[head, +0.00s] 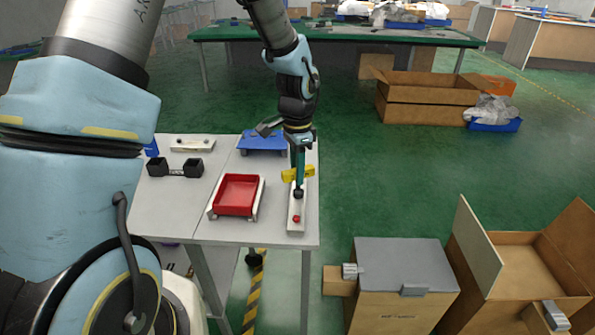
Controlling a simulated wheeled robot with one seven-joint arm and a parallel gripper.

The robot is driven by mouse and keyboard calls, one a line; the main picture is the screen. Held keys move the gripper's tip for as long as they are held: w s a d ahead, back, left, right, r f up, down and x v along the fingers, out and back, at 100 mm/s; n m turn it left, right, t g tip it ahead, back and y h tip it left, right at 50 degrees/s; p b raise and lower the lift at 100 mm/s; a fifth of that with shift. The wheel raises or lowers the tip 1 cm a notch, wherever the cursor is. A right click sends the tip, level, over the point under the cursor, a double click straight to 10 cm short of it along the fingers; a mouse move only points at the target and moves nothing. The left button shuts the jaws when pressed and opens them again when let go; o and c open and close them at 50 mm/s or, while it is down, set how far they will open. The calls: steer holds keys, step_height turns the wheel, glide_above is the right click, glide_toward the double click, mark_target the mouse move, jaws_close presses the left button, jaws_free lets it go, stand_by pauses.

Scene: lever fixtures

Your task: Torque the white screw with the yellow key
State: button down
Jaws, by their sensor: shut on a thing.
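My gripper (299,187) points straight down over the right front part of the grey table. A yellow key (308,172) shows on both sides of the teal fingers, and the gripper is shut on it. Its lower end is hidden behind the dark fingertips. Below is a narrow pale plate (297,229) with a red knob (296,218) near its front end. The dark fingertips appear just above or at the plate behind the red knob; I cannot tell whether they touch. I cannot make out a white screw; the gripper may cover it.
A red tray (237,194) stands left of the plate. A black dumbbell-shaped part (175,168), another pale plate (192,144) and a blue part (262,142) lie farther back. Cardboard boxes (405,285) stand on the floor right of the table.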

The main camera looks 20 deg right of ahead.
steer(key=m, duration=0.6)
steer(key=shift+w+r+p, duration=0.1)
steer(key=shift+r+p, duration=2.15)
steer(key=shift+r, duration=0.3)
steer(key=shift+f, duration=0.1)
